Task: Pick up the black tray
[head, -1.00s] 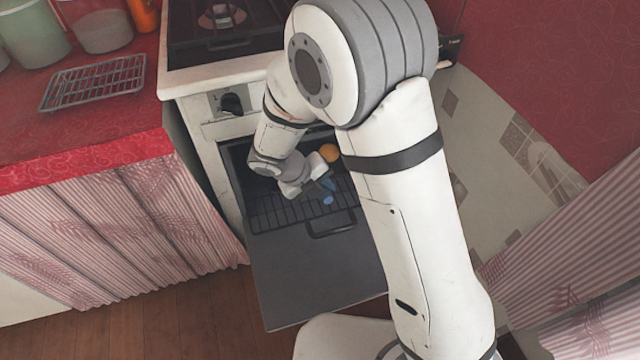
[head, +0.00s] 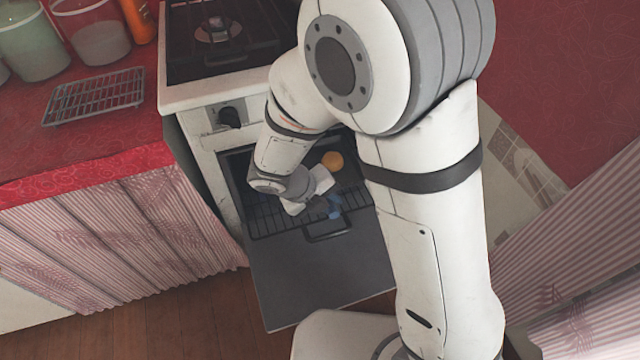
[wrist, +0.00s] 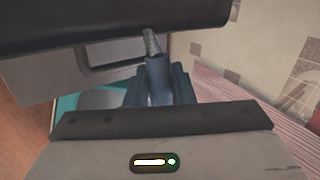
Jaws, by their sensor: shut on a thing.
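The black tray (wrist: 95,18) crosses the top of the wrist view as a dark, smooth band. My gripper (wrist: 152,45) is shut on its near edge, with the fingertip meeting the band. In the head view my gripper (head: 335,207) is low in the open oven, over the front of the wire rack. The tray is hard to tell from the dark oven interior there, and my arm hides part of it.
The oven door (head: 320,285) hangs open, with a black loop handle (head: 325,230) at the rack's front. An orange ball-like thing (head: 332,160) is inside the oven. A wire rack (head: 95,97) and jars (head: 30,40) stand on the red counter at left.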

